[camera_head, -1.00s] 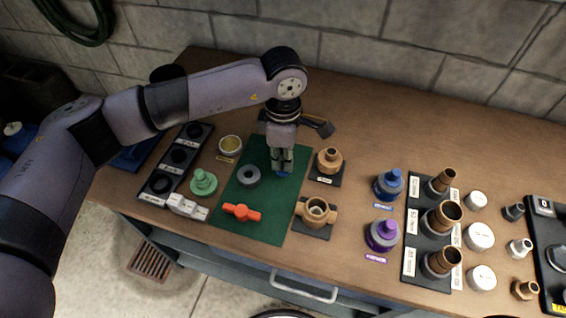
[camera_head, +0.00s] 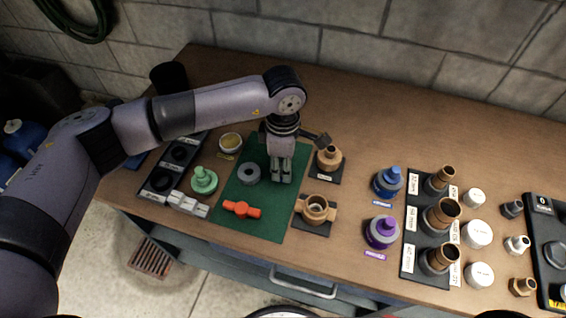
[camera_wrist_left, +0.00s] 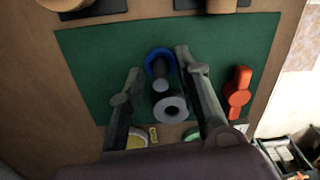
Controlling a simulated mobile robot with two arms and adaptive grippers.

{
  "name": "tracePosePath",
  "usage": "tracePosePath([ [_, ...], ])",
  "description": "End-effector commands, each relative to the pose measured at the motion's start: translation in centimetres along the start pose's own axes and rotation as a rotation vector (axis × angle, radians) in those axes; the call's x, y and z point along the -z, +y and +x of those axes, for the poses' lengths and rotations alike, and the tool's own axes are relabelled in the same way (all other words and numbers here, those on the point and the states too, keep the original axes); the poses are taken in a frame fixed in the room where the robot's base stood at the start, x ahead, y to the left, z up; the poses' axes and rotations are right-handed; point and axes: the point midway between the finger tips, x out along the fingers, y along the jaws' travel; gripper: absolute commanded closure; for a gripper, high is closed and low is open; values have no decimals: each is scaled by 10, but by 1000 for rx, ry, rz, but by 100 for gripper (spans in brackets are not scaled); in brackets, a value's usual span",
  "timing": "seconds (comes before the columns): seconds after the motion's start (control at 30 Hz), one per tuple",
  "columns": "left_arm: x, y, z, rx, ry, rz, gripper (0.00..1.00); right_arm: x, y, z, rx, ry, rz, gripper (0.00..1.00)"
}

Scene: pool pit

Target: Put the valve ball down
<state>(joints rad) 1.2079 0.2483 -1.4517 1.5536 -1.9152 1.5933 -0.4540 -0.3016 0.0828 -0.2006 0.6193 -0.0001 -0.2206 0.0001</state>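The green mat (camera_head: 262,220) lies on the bench. My left gripper (camera_head: 281,180) points down over its middle right part. In the left wrist view its fingers (camera_wrist_left: 159,63) are spread, one on each side of a small blue ring-shaped piece (camera_wrist_left: 160,53) with a short grey part (camera_wrist_left: 160,86) beside it. I cannot tell for sure which of these is the valve ball. Narrow gaps seem to show between fingers and piece. In the head view the gripper hides this piece. A grey ring (camera_head: 249,174) lies just left; it also shows in the wrist view (camera_wrist_left: 171,107).
An orange handle (camera_head: 241,210) lies at the mat's front. Brass fittings (camera_head: 318,210) stand on dark pads to the right, a green flanged part (camera_head: 203,181) to the left. Blue (camera_head: 388,182) and purple (camera_head: 381,232) parts stand farther right. The bench behind is clear.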

Motion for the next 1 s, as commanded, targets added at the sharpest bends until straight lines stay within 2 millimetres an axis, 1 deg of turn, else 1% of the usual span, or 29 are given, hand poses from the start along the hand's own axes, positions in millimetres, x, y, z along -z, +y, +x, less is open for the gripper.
tracePosePath([
  [0.2, 0, 0, 0, 0, 0, 0, 69, 1, 0, 0, 0, 2, 0, 28],
  [0.33, 0, 0, -6, 0, 0, -1, 69, 3, 0, -7, 0, 3, 0, 28],
  [0.37, 0, 1, -7, -2, -1, 0, 69, 2, 0, -3, 1, 4, 0, 28],
  [0.47, 0, 2, -22, -5, -1, 1, 69, 3, -1, 3, 1, 5, 1, 28],
  [0.7, 0, 1, -75, -5, 0, 0, 69, 2, -4, 16, 5, 6, 3, 28],
  [0.8, 0, 1, -94, -4, -1, 0, 69, 2, -5, 20, 5, 6, 3, 28],
  [0.9, 0, 1, -109, -2, 0, -1, 69, 2, -5, 22, 5, 6, 3, 28],
  [1.0, 0, 0, -118, -2, -1, 0, 69, 2, -5, 23, 5, 5, 3, 28],
])
